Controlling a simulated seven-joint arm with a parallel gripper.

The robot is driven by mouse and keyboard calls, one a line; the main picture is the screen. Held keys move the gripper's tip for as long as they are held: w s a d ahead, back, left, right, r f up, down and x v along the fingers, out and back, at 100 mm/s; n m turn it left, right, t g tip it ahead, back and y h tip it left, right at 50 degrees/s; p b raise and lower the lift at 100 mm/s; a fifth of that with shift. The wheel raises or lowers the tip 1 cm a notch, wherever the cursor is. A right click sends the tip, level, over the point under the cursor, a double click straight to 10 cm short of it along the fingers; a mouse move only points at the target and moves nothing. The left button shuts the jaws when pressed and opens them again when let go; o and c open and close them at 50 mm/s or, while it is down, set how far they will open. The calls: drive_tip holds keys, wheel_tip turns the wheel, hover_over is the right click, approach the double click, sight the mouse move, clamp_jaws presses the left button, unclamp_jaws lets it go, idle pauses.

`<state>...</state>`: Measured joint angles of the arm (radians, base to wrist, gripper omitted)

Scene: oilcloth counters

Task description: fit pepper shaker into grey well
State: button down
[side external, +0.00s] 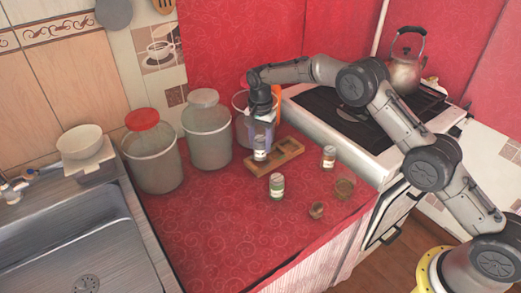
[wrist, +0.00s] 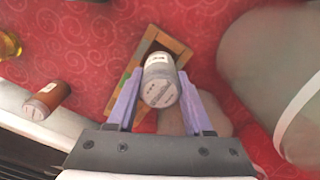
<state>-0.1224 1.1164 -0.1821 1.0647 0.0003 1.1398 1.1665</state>
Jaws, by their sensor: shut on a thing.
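My gripper (side external: 262,135) is shut on a small shaker (side external: 260,155) with a pale label, taken to be the pepper shaker. In the wrist view the shaker (wrist: 159,84) stands between the two purple fingers, its grey speckled top toward the camera. It is at the left end of a wooden rack (side external: 283,162) with several square wells. The rack (wrist: 180,48) shows partly behind the shaker in the wrist view, with a green patch at its left side. The shaker and fingers hide the well beneath, so its colour and how deep the shaker sits cannot be told.
A green-filled jar (side external: 277,187) stands in front of the rack, an orange one (side external: 328,157) to its right. Large canisters (side external: 207,133) stand left and behind. The red counter's front left is clear.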

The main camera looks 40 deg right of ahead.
drive_tip(key=shift+f, duration=1.3)
drive_tip(key=shift+s+f, duration=0.1)
drive_tip(key=shift+c, duration=1.5)
unclamp_jaws()
